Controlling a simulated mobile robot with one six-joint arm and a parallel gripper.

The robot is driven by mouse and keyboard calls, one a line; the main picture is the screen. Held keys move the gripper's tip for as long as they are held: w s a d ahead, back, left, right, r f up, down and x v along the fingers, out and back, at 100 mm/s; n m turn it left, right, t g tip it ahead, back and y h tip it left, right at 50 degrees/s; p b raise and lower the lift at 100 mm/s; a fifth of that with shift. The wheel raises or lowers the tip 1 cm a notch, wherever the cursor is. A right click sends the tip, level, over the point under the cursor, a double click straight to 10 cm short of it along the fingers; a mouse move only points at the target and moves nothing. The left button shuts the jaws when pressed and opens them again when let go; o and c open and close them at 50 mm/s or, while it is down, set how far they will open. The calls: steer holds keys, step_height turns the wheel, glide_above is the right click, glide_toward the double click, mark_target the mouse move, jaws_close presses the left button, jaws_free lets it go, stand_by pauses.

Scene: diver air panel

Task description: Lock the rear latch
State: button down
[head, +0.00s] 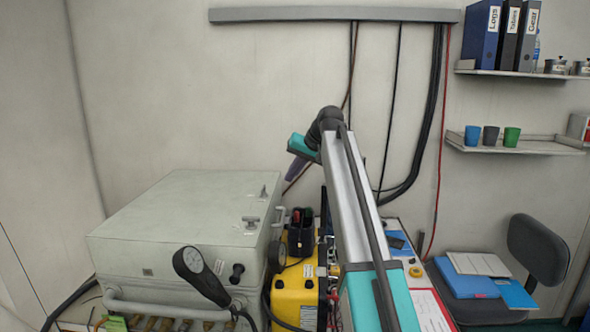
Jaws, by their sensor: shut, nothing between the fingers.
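The diver air panel is a large pale grey case (170,222) at the left, its lid down. Two small metal latches sit near the lid's right edge: a front latch (251,223) and a rear latch (264,191) farther back. The rear latch looks like a small upright piece, and whether it is locked cannot be told at this size. My gripper (295,172) is shut and empty, pointing down and left in the air, to the right of the rear latch in the picture and apart from it. My own wrist partly hides it.
A yellow unit (297,290) with a black holder (300,235) stands right of the case. Cables hang on the wall behind. Blue folders (470,280) and a chair (538,250) are at right. The lid top is mostly clear.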

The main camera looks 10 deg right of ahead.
mark_target(266, 195)
steer(key=shift+w+a+f+p, duration=0.6)
steer(key=shift+w+a+f, duration=0.2)
steer(key=shift+a, duration=0.2)
steer(key=shift+w+a+f+p, duration=0.7)
steer(key=shift+a+f, duration=0.25)
steer(key=shift+a, duration=0.1)
steer(key=shift+w+a+f+p, duration=0.55)
steer(key=shift+w+a+f, duration=0.25)
steer(key=shift+a, duration=0.2)
steer(key=shift+s+d, duration=0.1)
steer(key=shift+d, duration=0.05)
